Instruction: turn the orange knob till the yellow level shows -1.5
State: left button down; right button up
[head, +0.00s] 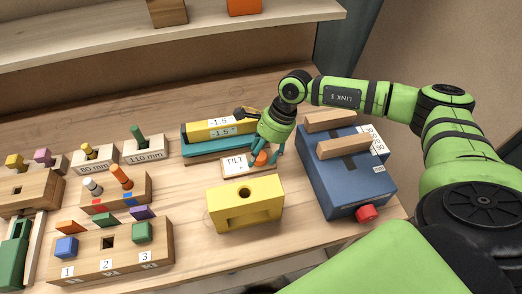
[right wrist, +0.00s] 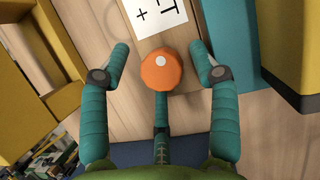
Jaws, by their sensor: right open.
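The orange knob (head: 261,158) is on a wooden base beside a white TILT card (head: 236,164). The knob (right wrist: 161,69) shows whole in the right wrist view, with a pale dot on its top. My right gripper (head: 262,150) is open around the knob. In the right wrist view, gaps show between the knob and both side fingers; the third finger's tip is close at its lower edge. The yellow level (head: 215,127) lies on a teal block (head: 195,146). Its small label seems to read -1.5, and so does the teal block's label. My left gripper is not in view.
A yellow block with a hole (head: 245,203) stands in front of the card. A blue box (head: 345,178) with wooden bars and a red knob (head: 366,212) is to the right. Wooden peg blocks (head: 110,250) fill the left. A shelf (head: 100,32) runs behind.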

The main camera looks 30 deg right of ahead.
jog(key=c, duration=1.1)
jog(key=shift+m+b, duration=0.4)
jog(key=shift+b, duration=0.15)
jog(key=shift+r, duration=0.15)
jog(key=o, duration=1.1)
jog(key=shift+w+a, duration=0.1)
